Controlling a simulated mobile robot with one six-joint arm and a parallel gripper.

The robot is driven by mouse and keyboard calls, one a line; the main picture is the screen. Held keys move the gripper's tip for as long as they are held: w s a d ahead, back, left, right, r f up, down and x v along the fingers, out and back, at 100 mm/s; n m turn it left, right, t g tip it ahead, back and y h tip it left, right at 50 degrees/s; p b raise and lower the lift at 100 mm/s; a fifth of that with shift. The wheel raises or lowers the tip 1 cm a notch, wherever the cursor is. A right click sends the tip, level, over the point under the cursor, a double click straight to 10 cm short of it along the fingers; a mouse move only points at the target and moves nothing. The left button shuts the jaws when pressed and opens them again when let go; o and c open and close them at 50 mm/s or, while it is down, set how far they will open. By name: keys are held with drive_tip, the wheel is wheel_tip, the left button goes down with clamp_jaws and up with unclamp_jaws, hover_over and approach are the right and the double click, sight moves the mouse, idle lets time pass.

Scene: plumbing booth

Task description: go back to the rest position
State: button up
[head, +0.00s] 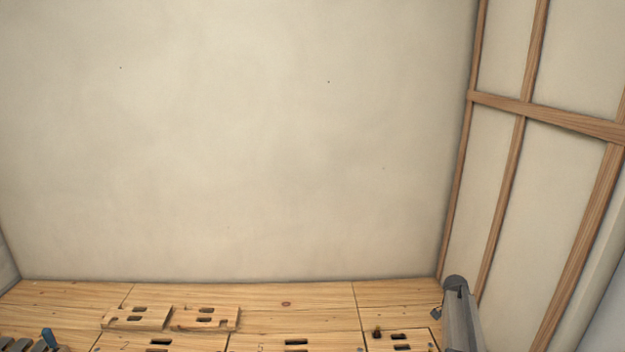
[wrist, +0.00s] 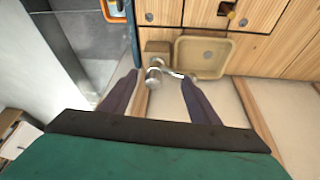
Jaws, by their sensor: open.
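My gripper (wrist: 161,77) shows in the wrist view with its two dark fingers spread wide apart. It is open and holds nothing that I can see. A metal fitting (wrist: 155,73) with a rounded end appears in the gap between the fingertips. Its thin silver arm reaches right toward the right fingertip; I cannot tell whether they touch or how far beyond the fingers it lies. My gripper cannot be made out in the head view.
A tan square basin (wrist: 180,57) sits beside the fitting, against wooden panels (wrist: 165,12). A blue upright pipe (wrist: 133,35) and an orange-framed item (wrist: 114,8) are at upper left. In the head view, slotted wooden boards (head: 205,318) line the bottom; the plain wall (head: 240,150) is clear.

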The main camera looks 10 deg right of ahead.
drive_tip(key=s+a+f+n+g+y+p, duration=0.1)
drive_tip(key=s+a+f+n+p, duration=0.2)
drive_tip(key=a, duration=0.6)
drive_tip(key=s+a+f+n+p, duration=0.1)
drive_tip(key=s+a+f+p, duration=0.1)
drive_tip(key=s+a+f, duration=0.5)
drive_tip(key=s+a+f+n+g+y+p, duration=0.1)
drive_tip(key=s+a+n+p, duration=0.15)
drive_tip(key=a, duration=0.95)
drive_tip(key=s+a+n+p, duration=0.1)
drive_tip(key=s+a+n, duration=0.3)
drive_tip(key=s, duration=0.4)
drive_tip(key=s+a+r+n+g+y+p, duration=0.1)
drive_tip(key=s+a+n+p, duration=0.1)
drive_tip(key=s+a+n, duration=0.3)
drive_tip(key=s+a+n+g+y+p, duration=0.1)
drive_tip(key=s+a+n, duration=0.4)
drive_tip(key=s, duration=0.7)
drive_tip(key=shift+a+r+p, duration=0.3)
drive_tip(key=shift+a+p, duration=0.05)
drive_tip(key=shift+a, duration=0.55)
